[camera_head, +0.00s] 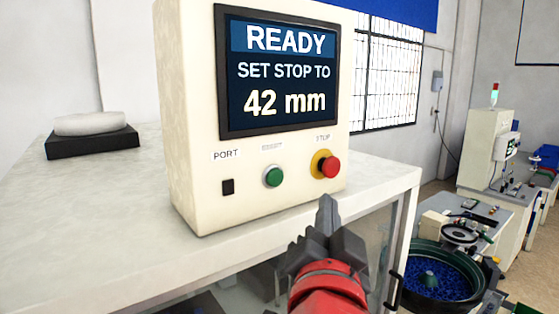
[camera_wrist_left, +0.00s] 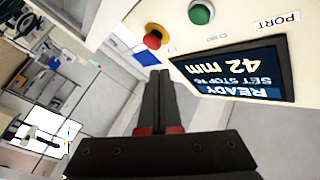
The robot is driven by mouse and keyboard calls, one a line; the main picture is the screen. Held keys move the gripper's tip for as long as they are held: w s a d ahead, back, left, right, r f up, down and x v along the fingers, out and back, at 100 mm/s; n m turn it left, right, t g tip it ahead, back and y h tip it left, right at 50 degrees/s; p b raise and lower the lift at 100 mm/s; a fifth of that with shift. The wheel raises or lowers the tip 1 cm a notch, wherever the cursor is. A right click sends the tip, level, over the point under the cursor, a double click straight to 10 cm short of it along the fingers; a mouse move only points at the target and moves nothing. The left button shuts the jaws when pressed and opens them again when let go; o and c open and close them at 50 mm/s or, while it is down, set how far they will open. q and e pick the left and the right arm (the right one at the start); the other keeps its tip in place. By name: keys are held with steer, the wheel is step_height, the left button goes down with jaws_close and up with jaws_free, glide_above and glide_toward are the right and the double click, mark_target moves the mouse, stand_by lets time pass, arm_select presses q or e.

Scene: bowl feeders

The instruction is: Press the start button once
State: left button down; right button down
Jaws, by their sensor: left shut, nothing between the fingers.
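The control box (camera_head: 190,120) stands on a white table. Its screen (camera_head: 280,72) reads READY, SET STOP TO 42 mm. A green button (camera_head: 273,176) sits below the screen under a small label too blurred to read. A red stop button (camera_head: 328,166) on a yellow collar is to its right. My left gripper (camera_head: 327,206) is shut and empty, its tip below the red button and right of the green one. In the left wrist view the fingers (camera_wrist_left: 160,76) point toward the box, with the green button (camera_wrist_left: 200,13) and the red button (camera_wrist_left: 154,38) ahead. My right gripper is not in view.
A black port (camera_head: 228,187) is at the box's lower left. A white object on a black base (camera_head: 92,142) lies at the table's left. The table's right edge (camera_head: 400,180) is near my arm. A bowl feeder (camera_head: 440,275) stands beyond it at right.

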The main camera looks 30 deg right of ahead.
mark_target(275, 178)
arm_select(q)
steer(key=shift+s+a, duration=0.15)
steer(key=shift+w+a+b, duration=0.15)
steer(key=shift+w+b, duration=0.2)
steer(key=shift+w, duration=1.9)
steer(key=shift+w+a+b, duration=0.15)
steer(key=shift+w+b, duration=0.15)
steer(key=shift+w, duration=1.95)
steer(key=shift+r, duration=0.1)
steer(key=shift+w, duration=0.4)
